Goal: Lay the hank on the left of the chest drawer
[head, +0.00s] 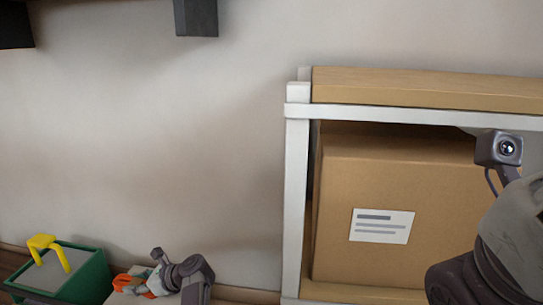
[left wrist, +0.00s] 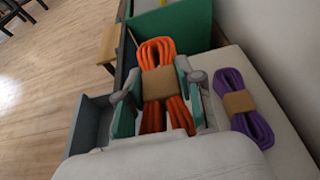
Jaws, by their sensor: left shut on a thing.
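An orange hank (left wrist: 157,50) with a tan band is between the fingers of my left gripper (left wrist: 155,82), which is shut on it. In the head view, my left gripper (head: 143,284) and the orange hank (head: 122,281) show low at the left. A purple hank (left wrist: 246,122) with a tan band lies on the white top (left wrist: 285,130) to the right of the gripper in the left wrist view. A blue-grey open drawer (left wrist: 88,118) shows left of the gripper, its inside partly hidden. My right gripper's fingers are out of view.
A green box (head: 88,278) with a yellow handle (head: 48,249) stands left of my left gripper. A white-framed shelf (head: 296,180) holds a cardboard box (head: 395,190) at the right. A wooden stool (left wrist: 109,45) stands on the floor beyond the drawer. The wall borders the white top.

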